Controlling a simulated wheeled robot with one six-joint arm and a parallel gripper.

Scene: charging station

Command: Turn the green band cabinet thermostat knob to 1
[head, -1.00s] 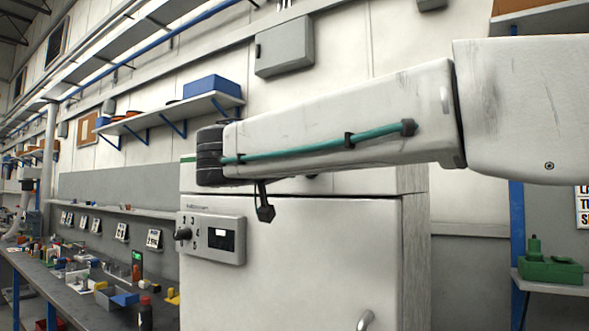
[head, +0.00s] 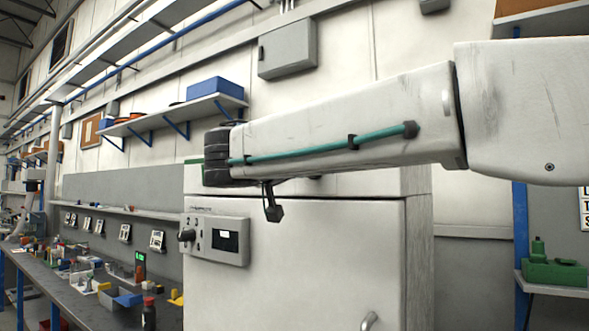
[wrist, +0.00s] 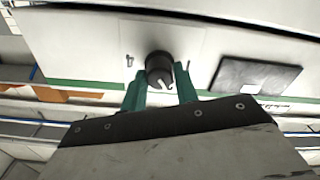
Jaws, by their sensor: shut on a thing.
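In the wrist view a dark round knob (wrist: 158,62) sits on a pale plate on the white cabinet front. A white pointer line shows on its face, toward the lower edge. My gripper (wrist: 161,79) has its two green fingers on either side of the knob, shut on it. The green band (wrist: 75,87) runs along the cabinet edge below the knob in this view.
A cluttered workbench (head: 95,300) is at left. A wall shelf (head: 180,110) is behind. A dark display (wrist: 255,76) sits right of the gripped knob.

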